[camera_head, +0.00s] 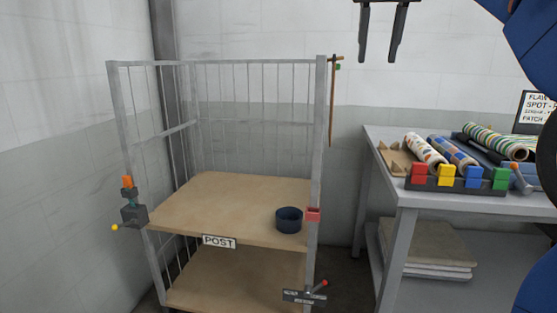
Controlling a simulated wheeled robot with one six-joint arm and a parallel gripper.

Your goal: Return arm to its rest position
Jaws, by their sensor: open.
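My gripper (386,30) shows at the top of the view, right of the middle. Its two dark fingers point down and stand apart, with nothing between them. It hangs in front of the white wall, above and to the right of the metal cart (320,120). My blue arm shows at the right edge of the view. The part of the arm joining it to the gripper is out of frame.
A grey table (400,190) at the right bears rolls of patterned material (480,140) and a tray of coloured blocks (455,186). Floor between cart and table is narrow.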

